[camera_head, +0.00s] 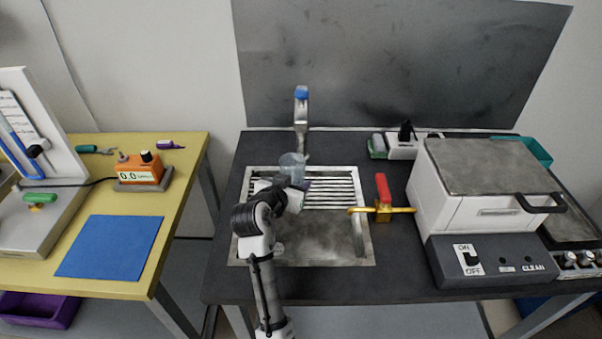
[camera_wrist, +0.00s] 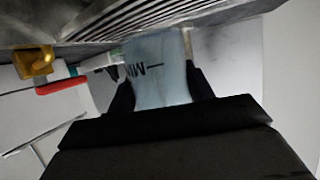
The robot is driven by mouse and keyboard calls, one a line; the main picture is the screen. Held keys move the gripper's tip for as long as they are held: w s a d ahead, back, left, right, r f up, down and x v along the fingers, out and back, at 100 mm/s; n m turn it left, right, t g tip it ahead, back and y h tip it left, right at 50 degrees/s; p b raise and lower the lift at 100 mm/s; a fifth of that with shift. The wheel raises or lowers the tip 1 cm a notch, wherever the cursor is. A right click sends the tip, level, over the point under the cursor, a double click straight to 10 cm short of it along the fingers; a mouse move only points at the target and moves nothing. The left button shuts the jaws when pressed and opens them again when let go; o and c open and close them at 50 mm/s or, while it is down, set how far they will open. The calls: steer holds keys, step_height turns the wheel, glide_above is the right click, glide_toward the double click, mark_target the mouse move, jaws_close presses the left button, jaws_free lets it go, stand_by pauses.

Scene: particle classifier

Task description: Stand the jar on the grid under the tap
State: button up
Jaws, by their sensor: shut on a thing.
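My gripper (camera_head: 297,184) is shut on the jar. The tap (camera_head: 301,120), with a blue top, stands behind the sink, and its spout is just behind and above the jar. The slats of the grid (camera_wrist: 150,18) run close to the jar in the wrist view. I cannot tell whether the jar's base touches them.
A brass valve with a red handle (camera_head: 383,190) sits at the sink's right edge. A white cleaning machine (camera_head: 490,200) stands to the right. A yellow table (camera_head: 190,170) with a blue mat (camera_head: 110,246) is at the left. The sink basin (camera_head: 320,245) in front is empty.

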steer(key=w, duration=0.1)
steer(key=w+d+p, duration=0.1)
steer(key=w, duration=0.1)
steer(key=w+d, duration=0.1)
steer(key=w, duration=0.1)
steer(key=shift+w+d, duration=0.1)
steer(key=shift+w, duration=0.05)
step_height(320, 180, down, 3)
steer(key=shift+r+p, duration=0.1)
steer(key=shift+p, duration=0.75)
steer(key=shift+f, duration=0.35)
steer(key=shift+f, duration=0.2)
steer(key=o, duration=1)
steer(key=shift+o, duration=0.2)
steer(key=shift+r, duration=0.1)
